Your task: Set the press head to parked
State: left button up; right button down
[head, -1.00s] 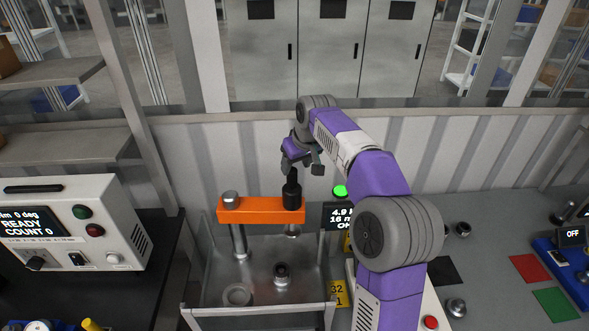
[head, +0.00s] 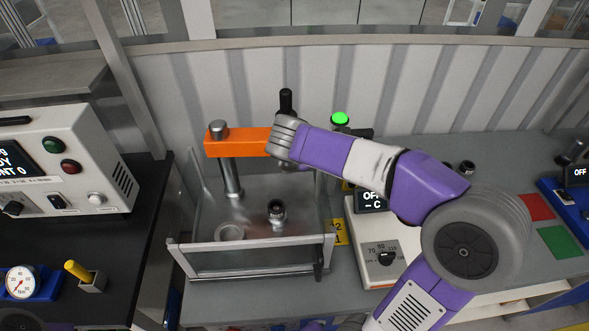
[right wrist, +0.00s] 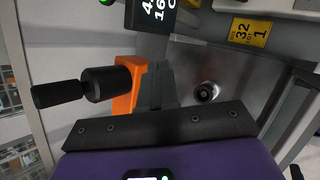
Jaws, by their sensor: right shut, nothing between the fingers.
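The press has an orange crossbar (head: 235,142) on a steel post, with a black upright handle (head: 286,103) at its right end. In the right wrist view the handle (right wrist: 85,88) lies sideways in the picture, beside the orange bar (right wrist: 130,85). My right gripper's dark fingers (right wrist: 160,85) are shut and empty, close to the orange bar; I cannot tell whether they touch it. In the head view my right wrist covers the bar's right end and hides the fingers. The press head below is mostly hidden. My left gripper is not in view.
A clear-walled tray (head: 250,270) surrounds the press base, which holds a small dark fitting (head: 277,212) and a ring (head: 230,231). A green lamp (head: 340,119) is lit behind. A white dial unit (head: 385,258) stands right; a white control box (head: 65,160) stands left.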

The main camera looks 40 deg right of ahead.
pick_arm(q)
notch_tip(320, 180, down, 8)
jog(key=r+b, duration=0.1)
jog(key=b, duration=0.5)
pick_arm(e)
jog(key=s+a+f+n+t+h, duration=0.1)
jog(key=s+a+f+n+t, duration=0.45)
jog(key=n, duration=0.95)
pick_arm(q)
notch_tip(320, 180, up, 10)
jog(key=p, duration=1)
pick_arm(e)
jog(key=w+d+f, duration=0.1)
jog(key=w+d, duration=0.1)
jog(key=w, duration=0.4)
jog(key=w+d+f+t, duration=0.1)
jog(key=w+d+f, duration=0.1)
jog(key=w, duration=0.4)
jog(key=shift+w+d, duration=0.2)
jog(key=shift+d, duration=0.65)
jog(key=shift+t, duration=0.35)
